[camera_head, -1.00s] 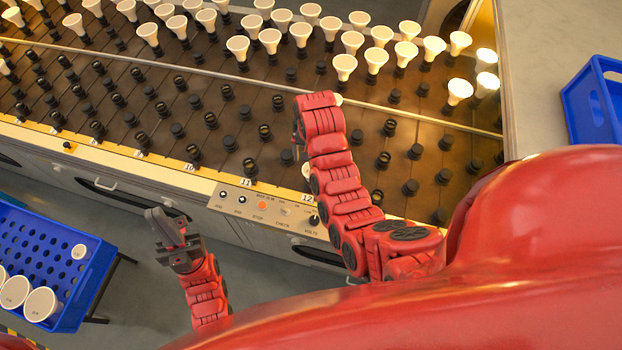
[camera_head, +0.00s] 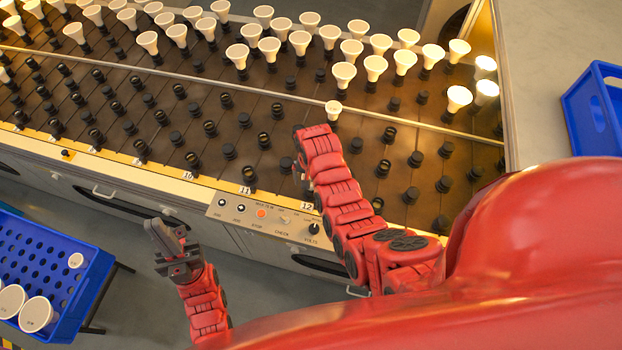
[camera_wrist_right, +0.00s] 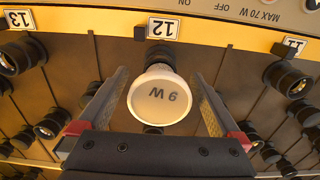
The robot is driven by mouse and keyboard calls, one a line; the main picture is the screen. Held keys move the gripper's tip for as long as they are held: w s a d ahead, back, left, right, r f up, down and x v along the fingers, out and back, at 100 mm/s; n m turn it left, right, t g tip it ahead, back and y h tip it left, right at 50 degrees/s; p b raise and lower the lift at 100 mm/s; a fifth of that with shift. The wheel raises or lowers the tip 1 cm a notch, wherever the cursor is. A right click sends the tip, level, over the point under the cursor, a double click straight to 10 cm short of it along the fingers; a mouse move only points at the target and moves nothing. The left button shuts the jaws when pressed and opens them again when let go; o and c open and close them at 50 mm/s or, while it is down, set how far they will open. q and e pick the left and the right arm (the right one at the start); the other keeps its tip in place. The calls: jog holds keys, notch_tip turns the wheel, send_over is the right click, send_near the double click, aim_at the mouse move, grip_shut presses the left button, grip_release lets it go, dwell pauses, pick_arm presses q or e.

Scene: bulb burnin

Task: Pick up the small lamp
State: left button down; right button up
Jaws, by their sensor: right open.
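In the right wrist view a small white lamp (camera_wrist_right: 160,96) marked "9 W" stands face toward the camera, in front of the label 12. My right gripper (camera_wrist_right: 160,74) is open, with one finger on each side of this lamp and a visible gap to both. In the head view my right arm covers that lamp and most of the right gripper. My left gripper (camera_head: 166,238) hangs over the floor in front of the rack, apart from the lamps. Its finger gap is not clear.
The dark rack carries many empty sockets (camera_head: 249,172) and rows of larger white lamps (camera_head: 269,48). Another small lamp (camera_head: 333,107) stands beyond my right arm. A control panel (camera_head: 262,215) lines the front edge. Blue crates stand at left (camera_head: 72,318) and right (camera_head: 600,105).

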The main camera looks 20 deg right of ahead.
jog(key=c, duration=1.3)
jog(key=shift+r, duration=0.1)
jog(key=shift+c, duration=0.2)
